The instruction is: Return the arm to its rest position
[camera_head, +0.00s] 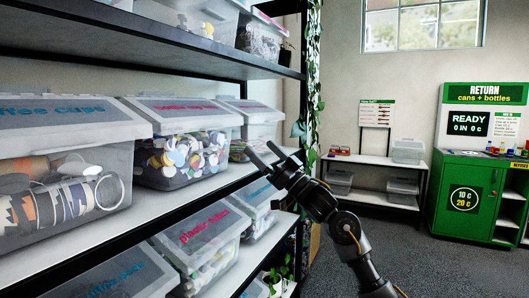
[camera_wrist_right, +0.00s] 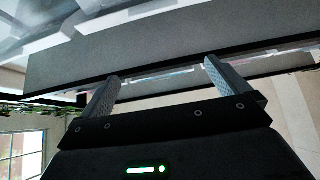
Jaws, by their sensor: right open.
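My right gripper (camera_head: 266,158) is open and raised in front of the shelf in the head view, close to the middle shelf board's right end. Its two fingers point up and to the left. In the right wrist view, the fingers of my right gripper (camera_wrist_right: 160,75) stand apart with nothing between them. My right arm (camera_head: 345,235) reaches up from the bottom right. My left gripper shows in neither view.
A black-framed shelf (camera_head: 150,210) fills the left, holding clear lidded bins, one with bottle caps (camera_head: 185,158). A hanging plant (camera_head: 312,70) trails near its end. A green return machine (camera_head: 470,195) and a low white shelf (camera_head: 375,160) stand behind. Grey floor (camera_head: 440,270) is open at right.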

